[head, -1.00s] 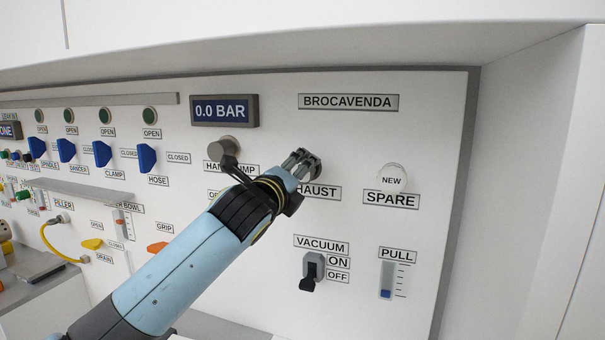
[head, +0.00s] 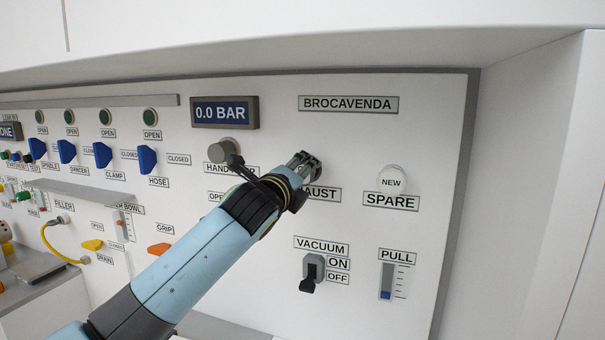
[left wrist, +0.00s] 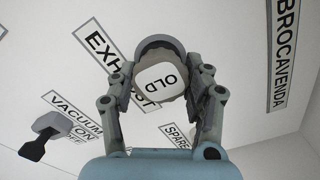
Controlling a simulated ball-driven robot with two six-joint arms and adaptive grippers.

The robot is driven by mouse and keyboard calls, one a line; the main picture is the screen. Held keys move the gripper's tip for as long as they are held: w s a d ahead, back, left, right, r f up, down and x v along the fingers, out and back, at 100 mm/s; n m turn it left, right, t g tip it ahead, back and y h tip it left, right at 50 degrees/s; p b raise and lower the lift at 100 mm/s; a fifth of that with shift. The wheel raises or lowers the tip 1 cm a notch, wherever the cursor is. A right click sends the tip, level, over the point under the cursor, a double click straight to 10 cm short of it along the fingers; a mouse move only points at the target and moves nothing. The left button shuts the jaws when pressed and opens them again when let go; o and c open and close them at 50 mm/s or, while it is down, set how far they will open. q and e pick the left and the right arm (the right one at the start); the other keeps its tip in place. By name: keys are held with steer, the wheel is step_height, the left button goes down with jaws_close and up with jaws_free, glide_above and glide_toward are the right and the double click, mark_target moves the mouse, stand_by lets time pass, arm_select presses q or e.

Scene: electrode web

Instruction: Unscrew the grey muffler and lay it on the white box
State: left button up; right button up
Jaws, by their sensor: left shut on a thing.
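The grey muffler (left wrist: 158,84) shows in the left wrist view as a round grey cap with a white face marked OLD. It lies between the two fingers of my left gripper (head: 309,163), which is shut on it in front of the EXHAUST label (head: 326,194). A grey rim shows behind the cap. I cannot tell whether the muffler is still seated in the panel. In the head view the fingers hide most of it. The white box cannot be made out in these frames. My right gripper is not in view.
A white part marked NEW (head: 392,181) sits above the SPARE label (head: 391,201), right of my gripper. The VACUUM switch (head: 313,268) and PULL slider (head: 386,280) are below. A side wall (head: 525,170) stands at the right. The panel around BROCAVENDA is clear.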

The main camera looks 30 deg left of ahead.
arm_select(q)
steer(key=n+b, duration=0.1)
steer(key=n, duration=0.2)
steer(key=shift+n, duration=0.4)
steer(key=shift+n+b, duration=0.3)
steer(key=shift+n, duration=0.8)
